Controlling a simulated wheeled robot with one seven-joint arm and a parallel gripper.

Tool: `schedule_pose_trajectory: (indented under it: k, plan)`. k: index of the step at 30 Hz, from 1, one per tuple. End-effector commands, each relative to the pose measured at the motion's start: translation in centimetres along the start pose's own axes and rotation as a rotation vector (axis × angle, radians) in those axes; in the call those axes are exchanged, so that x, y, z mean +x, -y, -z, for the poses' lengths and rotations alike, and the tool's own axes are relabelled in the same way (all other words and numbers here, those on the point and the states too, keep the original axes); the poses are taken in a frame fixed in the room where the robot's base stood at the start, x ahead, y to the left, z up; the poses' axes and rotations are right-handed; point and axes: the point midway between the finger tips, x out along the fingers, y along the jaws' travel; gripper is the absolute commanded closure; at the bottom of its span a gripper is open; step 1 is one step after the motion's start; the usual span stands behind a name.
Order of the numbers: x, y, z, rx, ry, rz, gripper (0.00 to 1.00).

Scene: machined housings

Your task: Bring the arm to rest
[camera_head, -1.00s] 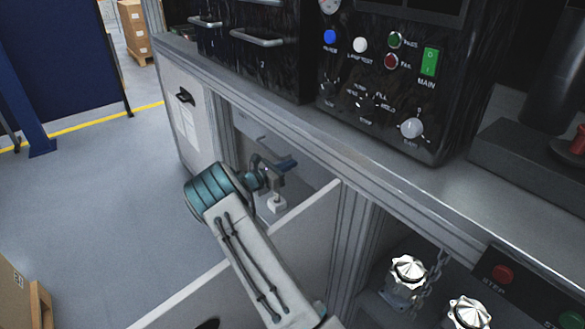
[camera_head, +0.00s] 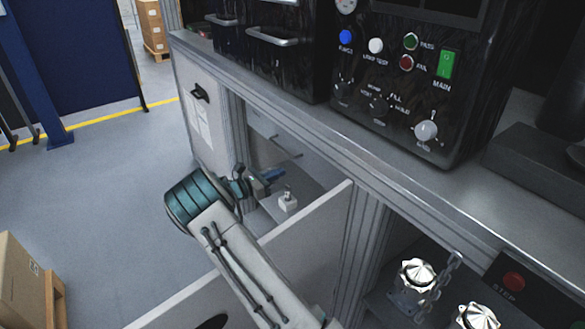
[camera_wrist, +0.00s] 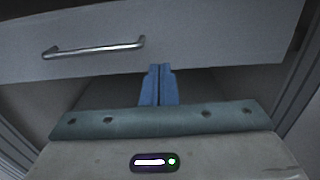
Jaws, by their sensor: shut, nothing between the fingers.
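My arm reaches from the bottom of the head view toward the open bay under the bench. My gripper (camera_head: 275,174) is at the bay's opening, above and left of a small white block-like object (camera_head: 288,203) and apart from it. In the wrist view the two blue fingers (camera_wrist: 160,68) are pressed together with nothing between them. They point at a grey drawer front with a metal handle (camera_wrist: 95,48). I cannot tell from this view how far the fingertips are from that front.
A pale panel (camera_head: 305,245) stands close beside my forearm. The bench edge (camera_head: 330,150) runs above the bay, with a black control cabinet (camera_head: 395,60) on top. Silvery machined parts (camera_head: 418,274) sit at lower right. A cardboard box (camera_head: 25,285) is at lower left. Open floor (camera_head: 100,205) lies left.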

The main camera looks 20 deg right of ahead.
Motion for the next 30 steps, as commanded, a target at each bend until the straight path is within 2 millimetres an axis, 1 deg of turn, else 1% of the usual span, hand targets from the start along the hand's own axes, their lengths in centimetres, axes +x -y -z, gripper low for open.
schedule_pose_trajectory:
  k: [1, 3, 7, 13, 17, 20, 24, 30]
  plan:
    - [-1.1, -0.1, 0.0, 0.0, 0.001, -0.002, 1.0]
    - [-2.2, 0.0, 0.0, 0.0, 0.0, -0.001, 1.0]
    - [-3.7, 0.0, 0.0, 0.0, 0.0, 0.0, 1.0]
    - [-4.5, 0.1, 0.0, 0.002, -0.002, 0.004, 1.0]
    - [-3.9, 1.0, -1.1, 0.036, -0.042, 0.035, 1.0]
    - [-3.1, 2.8, -2.9, 0.104, -0.12, 0.095, 1.0]
    - [-2.3, 6.6, -5.8, 0.244, -0.271, 0.212, 1.0]
    - [-2.7, 12.1, -9.5, 0.458, -0.477, 0.381, 1.0]
